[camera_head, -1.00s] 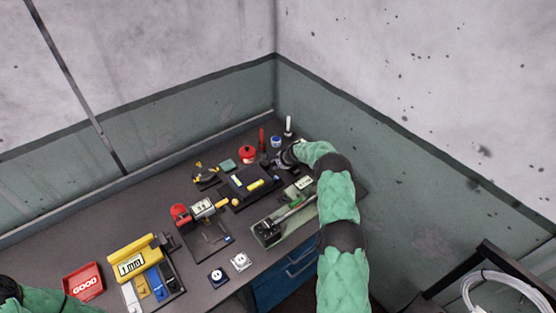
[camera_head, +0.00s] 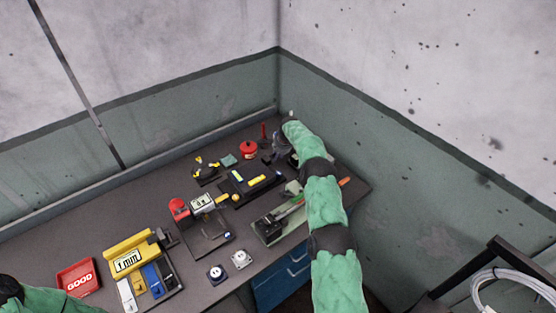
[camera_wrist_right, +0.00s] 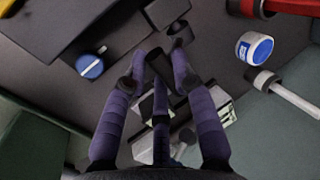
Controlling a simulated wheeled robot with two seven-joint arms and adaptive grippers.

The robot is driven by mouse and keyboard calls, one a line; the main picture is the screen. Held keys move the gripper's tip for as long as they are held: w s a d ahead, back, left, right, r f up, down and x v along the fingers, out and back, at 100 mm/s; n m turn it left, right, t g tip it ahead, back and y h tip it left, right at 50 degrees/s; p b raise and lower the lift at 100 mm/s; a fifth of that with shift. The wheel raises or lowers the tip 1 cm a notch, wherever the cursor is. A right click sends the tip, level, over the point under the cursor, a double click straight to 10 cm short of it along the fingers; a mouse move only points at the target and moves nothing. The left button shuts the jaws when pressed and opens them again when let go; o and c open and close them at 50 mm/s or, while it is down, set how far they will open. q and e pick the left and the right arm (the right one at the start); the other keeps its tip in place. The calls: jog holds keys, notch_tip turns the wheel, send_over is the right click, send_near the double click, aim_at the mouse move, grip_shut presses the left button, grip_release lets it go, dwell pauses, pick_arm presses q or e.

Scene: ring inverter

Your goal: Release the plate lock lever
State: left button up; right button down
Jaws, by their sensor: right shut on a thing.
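My right gripper (camera_wrist_right: 160,82) is shut on a dark, black piece (camera_wrist_right: 157,66), seen between its fingertips in the wrist view. This looks like the lock lever, but its shape is mostly hidden by the fingers. In the head view my right gripper (camera_head: 280,152) is at the right end of the black plate fixture (camera_head: 236,186), which has yellow parts on it. In the wrist view a blue knob with a white line (camera_wrist_right: 90,66) sits on a dark block left of the fingers. My left gripper (camera_head: 10,290) is partly cut off at the lower left; its fingers cannot be made out.
A red pot (camera_head: 248,150) stands behind the fixture. A white-and-blue jar (camera_wrist_right: 254,47) and a white-handled tool (camera_wrist_right: 290,95) are right of the fingers. A green-grey tray (camera_head: 268,238) lies below my right arm. A red GOOD bin (camera_head: 78,277) is at the left.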

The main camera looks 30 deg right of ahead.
jog(key=shift+s+a+f, duration=0.1)
jog(key=shift+s+f, duration=0.05)
jog(key=shift+f, duration=0.2)
jog(key=c, duration=1.2)
grip_release()
jog(key=shift+r, duration=0.2)
jog(key=v, duration=1.1)
jog(key=shift+d+r, duration=0.2)
jog(key=shift+r, duration=0.2)
